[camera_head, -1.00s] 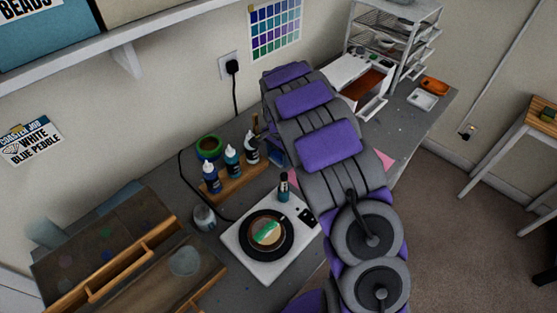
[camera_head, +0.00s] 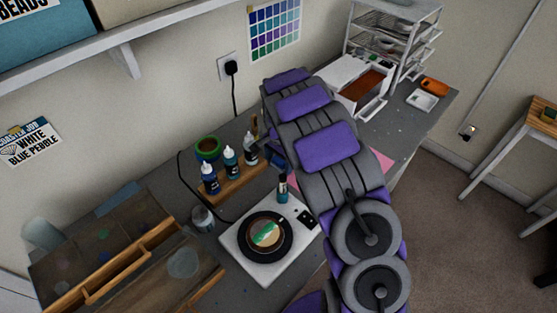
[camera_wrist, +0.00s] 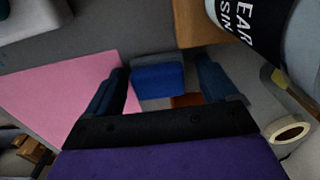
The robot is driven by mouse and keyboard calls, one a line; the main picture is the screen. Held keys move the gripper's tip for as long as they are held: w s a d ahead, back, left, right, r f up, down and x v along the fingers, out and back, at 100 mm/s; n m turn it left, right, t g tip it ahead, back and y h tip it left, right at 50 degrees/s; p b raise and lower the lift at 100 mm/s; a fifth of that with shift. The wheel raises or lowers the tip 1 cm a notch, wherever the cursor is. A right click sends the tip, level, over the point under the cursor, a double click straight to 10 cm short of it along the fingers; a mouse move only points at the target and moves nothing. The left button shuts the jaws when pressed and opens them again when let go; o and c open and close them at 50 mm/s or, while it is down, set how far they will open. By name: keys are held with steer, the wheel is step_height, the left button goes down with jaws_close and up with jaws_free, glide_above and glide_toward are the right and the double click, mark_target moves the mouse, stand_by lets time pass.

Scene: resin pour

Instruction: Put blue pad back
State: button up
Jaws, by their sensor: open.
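A blue pad (camera_wrist: 158,80), a small block with a grey upper part, lies in the wrist view between the two dark blue fingers of my gripper (camera_wrist: 162,68). The fingers are spread apart, with visible gaps on both sides of the pad. I cannot tell how far above it they are. A reddish-brown patch (camera_wrist: 187,100) shows just below the pad in the wrist view.
A pink sheet (camera_wrist: 65,95) lies left of the pad. A labelled resin bottle (camera_wrist: 262,25) and a tape roll (camera_wrist: 288,131) are at right. The head view shows dropper bottles in a wooden rack (camera_head: 236,186), a white turntable (camera_head: 245,268) and a drawer unit (camera_head: 350,80).

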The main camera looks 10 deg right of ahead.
mark_target(280, 160)
step_height(280, 160, up, 12)
steer(key=p, duration=0.2)
steer(key=shift+r, duration=0.2)
steer(key=s+d+r+n, duration=0.1)
steer(key=s+r, duration=0.3)
steer(key=s, duration=0.3)
steer(key=s+d+r+n, duration=0.1)
steer(key=s+r+n, duration=0.15)
steer(key=s, duration=0.35)
steer(key=s+r+n, duration=0.1)
steer(key=s+r, duration=0.3)
steer(key=s, duration=0.3)
steer(key=s+a+n+g, duration=0.1)
steer(key=s+n, duration=0.5)
steer(key=s, duration=1.7)
steer(key=shift+a+r+n+g, duration=0.15)
steer(key=shift+a+n+g, duration=0.2)
steer(key=shift+a+g, duration=0.05)
